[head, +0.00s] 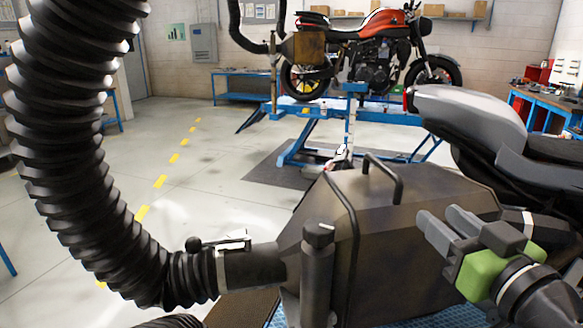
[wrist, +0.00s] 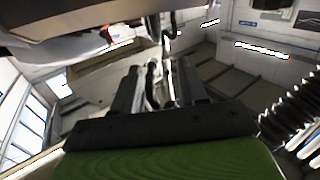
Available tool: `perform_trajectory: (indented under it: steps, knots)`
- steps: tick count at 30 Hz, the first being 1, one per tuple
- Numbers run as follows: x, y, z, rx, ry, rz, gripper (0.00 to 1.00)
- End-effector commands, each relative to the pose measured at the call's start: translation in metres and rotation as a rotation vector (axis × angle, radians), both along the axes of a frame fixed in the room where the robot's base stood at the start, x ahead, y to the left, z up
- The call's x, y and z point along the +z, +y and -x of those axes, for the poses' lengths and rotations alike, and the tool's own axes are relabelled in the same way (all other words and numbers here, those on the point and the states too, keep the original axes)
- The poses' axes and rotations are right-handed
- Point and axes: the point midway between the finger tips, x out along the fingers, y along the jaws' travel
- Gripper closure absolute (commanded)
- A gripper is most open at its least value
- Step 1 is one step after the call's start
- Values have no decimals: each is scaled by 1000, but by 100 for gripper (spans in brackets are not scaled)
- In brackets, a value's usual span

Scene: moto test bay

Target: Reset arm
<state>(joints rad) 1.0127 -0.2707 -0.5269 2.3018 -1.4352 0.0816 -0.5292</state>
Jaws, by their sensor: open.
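My gripper (head: 442,217) is at the right of the head view, with grey fingers, a dark palm and green parts. It is open, and nothing shows between the fingers. It is in front of the right side of a dark metal extraction hood (head: 400,215). I cannot tell whether it touches the hood. In the wrist view, my gripper (wrist: 155,78) points into the room, with dark fingers apart above a green part. The wrist view looks tilted, and the room behind is hard to make out.
A thick black ribbed hose (head: 75,170) joins the hood through a clamp (head: 220,268). A grey motorcycle tank and seat (head: 470,115) are close at the right. An orange motorcycle (head: 372,45) stands on a blue lift (head: 300,150) behind. The floor (head: 190,190) at left centre is clear.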

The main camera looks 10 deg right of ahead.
Motion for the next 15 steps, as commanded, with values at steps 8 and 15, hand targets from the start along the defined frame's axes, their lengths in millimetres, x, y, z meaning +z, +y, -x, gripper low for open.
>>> perform_trajectory:
  steps: [8, 15]
  knots:
    - [-86, 93, -25, 189, 415, -71, 58]
    - [-164, 150, 22, 181, 841, -62, 58]
